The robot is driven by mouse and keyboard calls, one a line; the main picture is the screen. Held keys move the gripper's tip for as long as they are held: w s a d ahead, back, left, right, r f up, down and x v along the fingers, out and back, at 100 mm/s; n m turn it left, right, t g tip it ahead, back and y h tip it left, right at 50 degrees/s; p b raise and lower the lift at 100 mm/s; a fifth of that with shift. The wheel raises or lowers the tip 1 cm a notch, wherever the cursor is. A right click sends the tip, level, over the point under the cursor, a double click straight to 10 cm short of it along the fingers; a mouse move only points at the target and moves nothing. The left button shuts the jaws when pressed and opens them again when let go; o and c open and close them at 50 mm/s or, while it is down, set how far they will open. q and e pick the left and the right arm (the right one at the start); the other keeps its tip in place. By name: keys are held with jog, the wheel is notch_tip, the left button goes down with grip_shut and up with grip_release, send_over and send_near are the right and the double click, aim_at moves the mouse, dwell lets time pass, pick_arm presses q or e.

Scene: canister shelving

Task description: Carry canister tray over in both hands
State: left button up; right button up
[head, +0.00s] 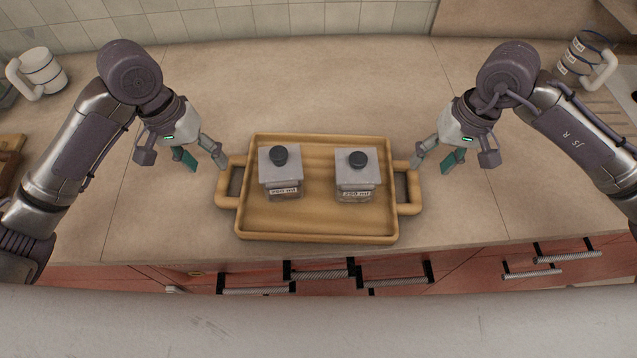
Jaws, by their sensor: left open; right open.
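A wooden tray (318,230) with a loop handle at each end lies on the counter near its front edge. Two square canisters with grey lids and black knobs stand upright in it, a left canister (283,185) and a right canister (356,188). My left gripper (205,164) is open and empty, just beyond and left of the tray's left handle (225,184). My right gripper (434,164) is open and empty, just beyond and right of the right handle (413,190). Neither gripper is closed on a handle; whether a fingertip touches one I cannot tell.
A wooden block (10,155) is at the left edge. The counter (318,85) behind the tray is clear. Red drawers (325,275) lie below the front edge.

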aim_at(221, 179)
pick_arm(q)
jog(key=f, duration=0.3)
jog(key=d+f, duration=0.1)
jog(key=f, duration=0.3)
jog(key=shift+d, duration=0.2)
pick_arm(e)
jog(key=f, duration=0.3)
jog(key=a+f, duration=0.1)
jog(key=f, duration=0.3)
jog(key=shift+w+a, duration=0.1)
jog(key=shift+a, duration=0.1)
pick_arm(q)
jog(key=shift+c, duration=0.2)
pick_arm(e)
jog(key=shift+c, duration=0.2)
pick_arm(q)
grip_shut()
pick_arm(e)
grip_shut()
jog(key=shift+r, duration=0.1)
pick_arm(q)
jog(key=shift+r, duration=0.1)
